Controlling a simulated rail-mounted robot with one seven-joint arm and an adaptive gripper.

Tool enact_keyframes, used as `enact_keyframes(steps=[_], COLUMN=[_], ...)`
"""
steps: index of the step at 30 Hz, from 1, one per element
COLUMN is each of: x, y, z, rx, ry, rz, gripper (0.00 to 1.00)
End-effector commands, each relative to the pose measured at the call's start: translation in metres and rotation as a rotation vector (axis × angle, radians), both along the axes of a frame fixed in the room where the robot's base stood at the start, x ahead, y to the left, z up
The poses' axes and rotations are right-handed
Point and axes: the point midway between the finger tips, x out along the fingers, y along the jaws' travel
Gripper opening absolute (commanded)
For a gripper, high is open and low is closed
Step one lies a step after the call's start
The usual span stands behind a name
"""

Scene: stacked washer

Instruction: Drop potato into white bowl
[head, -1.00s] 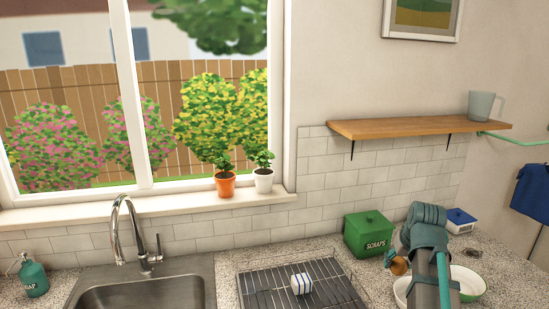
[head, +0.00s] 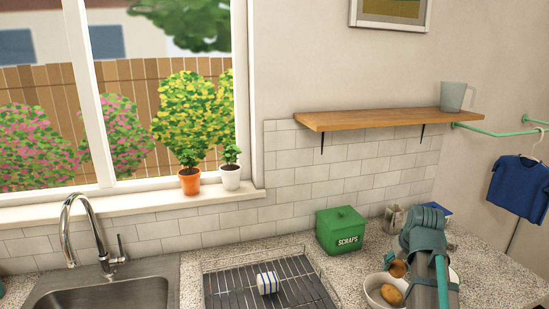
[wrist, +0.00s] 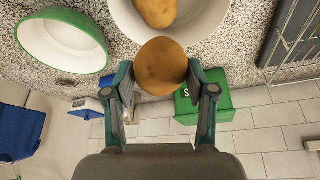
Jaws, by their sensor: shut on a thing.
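My gripper (wrist: 159,76) is shut on a brown potato (wrist: 160,62), with a finger on each side of it. The held potato (head: 398,268) also shows in the head view, left of my wrist. The white bowl (wrist: 208,28) is at the top of the wrist view, and the held potato overlaps its rim there. A second potato (wrist: 156,10) lies inside this bowl. In the head view the white bowl (head: 371,292) stands on the counter below the held potato, partly hidden by my arm. The held potato appears above the bowl's far side; the exact gap is unclear.
A green-rimmed bowl (wrist: 62,42) stands beside the white bowl, mostly hidden by my arm in the head view. The green SCRAPS box (head: 340,231) is behind to the left. A wire rack (head: 300,285) holds a striped cup (head: 267,283). A shelf (head: 385,117) hangs above.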

Motion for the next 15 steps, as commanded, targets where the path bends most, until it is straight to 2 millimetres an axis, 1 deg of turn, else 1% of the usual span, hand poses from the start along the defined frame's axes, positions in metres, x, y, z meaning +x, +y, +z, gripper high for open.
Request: enact_keyframes(steps=[1,4,8,15], x=[-0.0002,-0.0003,-0.0001,-0.0001], y=[0.0002,0.0001,0.0001,0.0001], z=[-0.0093,-0.0156,-0.0185,-0.0177], rx=[0.000,0.000,0.000,0.000], ry=[0.000,0.000,0.000,0.000], rz=[0.000,0.000,0.000,0.000], gripper=[0.19,0.19,0.19,0.19])
